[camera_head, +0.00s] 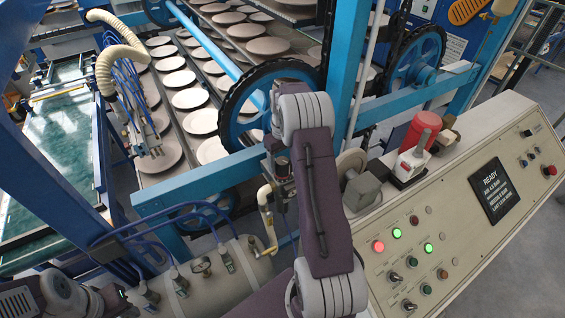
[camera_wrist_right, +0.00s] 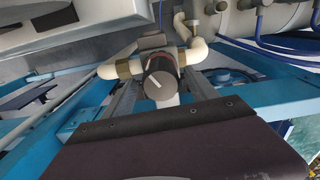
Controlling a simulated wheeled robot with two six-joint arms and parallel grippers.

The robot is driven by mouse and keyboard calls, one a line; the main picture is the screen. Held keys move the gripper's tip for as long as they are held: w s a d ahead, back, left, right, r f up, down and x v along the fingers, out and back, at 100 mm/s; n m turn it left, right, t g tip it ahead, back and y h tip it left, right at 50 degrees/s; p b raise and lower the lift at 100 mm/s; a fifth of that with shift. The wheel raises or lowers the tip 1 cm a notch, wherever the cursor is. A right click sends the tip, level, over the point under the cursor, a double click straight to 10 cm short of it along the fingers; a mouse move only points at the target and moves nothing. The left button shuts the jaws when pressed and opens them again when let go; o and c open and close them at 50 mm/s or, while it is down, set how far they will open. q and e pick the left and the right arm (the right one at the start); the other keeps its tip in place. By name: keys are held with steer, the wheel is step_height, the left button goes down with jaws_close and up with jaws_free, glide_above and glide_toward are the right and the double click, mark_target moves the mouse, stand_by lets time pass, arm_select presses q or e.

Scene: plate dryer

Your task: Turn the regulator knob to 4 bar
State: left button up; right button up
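The regulator knob (camera_wrist_right: 160,84) is a round dark grey cap with a pale pointer line, near the middle of the right wrist view. The line slants toward the upper left. Brass fittings and cream pipes join its body on both sides. In the head view the regulator (camera_head: 282,170) is partly hidden beside my right arm. My right gripper (camera_head: 273,143) is a small dark shape there, close above the regulator; its fingers cannot be made out. No fingers show on the knob in the wrist view. My left arm shows at the lower left, without a clear gripper.
A blue-framed rack with plates and a large black-rimmed wheel (camera_head: 240,125) stands behind.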

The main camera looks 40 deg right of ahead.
mark_target(283, 161)
steer(key=shift+s, duration=0.15)
step_height(283, 161, up, 8)
steer(key=b, duration=0.2)
steer(key=shift+b, duration=0.35)
steer(key=shift+r, duration=0.5)
